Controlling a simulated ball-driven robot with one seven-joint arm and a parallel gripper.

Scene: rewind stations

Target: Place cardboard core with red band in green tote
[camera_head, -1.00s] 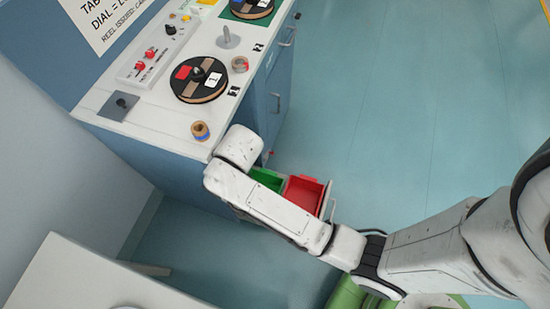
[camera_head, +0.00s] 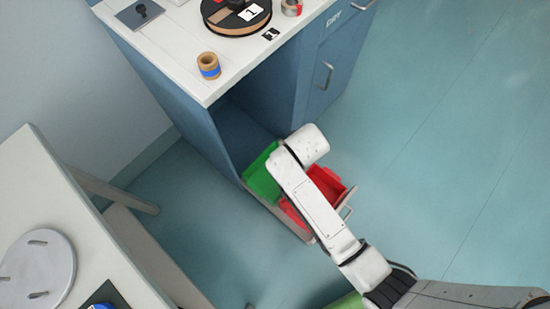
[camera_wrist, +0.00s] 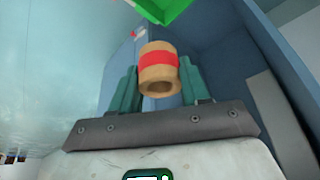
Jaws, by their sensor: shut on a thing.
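In the wrist view, a cardboard core with a red band (camera_wrist: 158,60) is between the two teal fingers of my gripper (camera_wrist: 158,88), which is shut on it. The green tote (camera_head: 262,176) is in the low pulled-out drawer under the counter in the head view. Part of the green tote (camera_wrist: 163,8) also shows at the top of the wrist view, beyond the core. In the head view my arm reaches over the drawer and hides my gripper and the core.
A red tote (camera_head: 325,182) sits beside the green one, partly behind my arm. A core with a blue band (camera_head: 209,66) stands on the counter (camera_head: 190,75) above, near a reel (camera_head: 232,22). A white table (camera_head: 60,205) is at the left. Open floor lies to the right.

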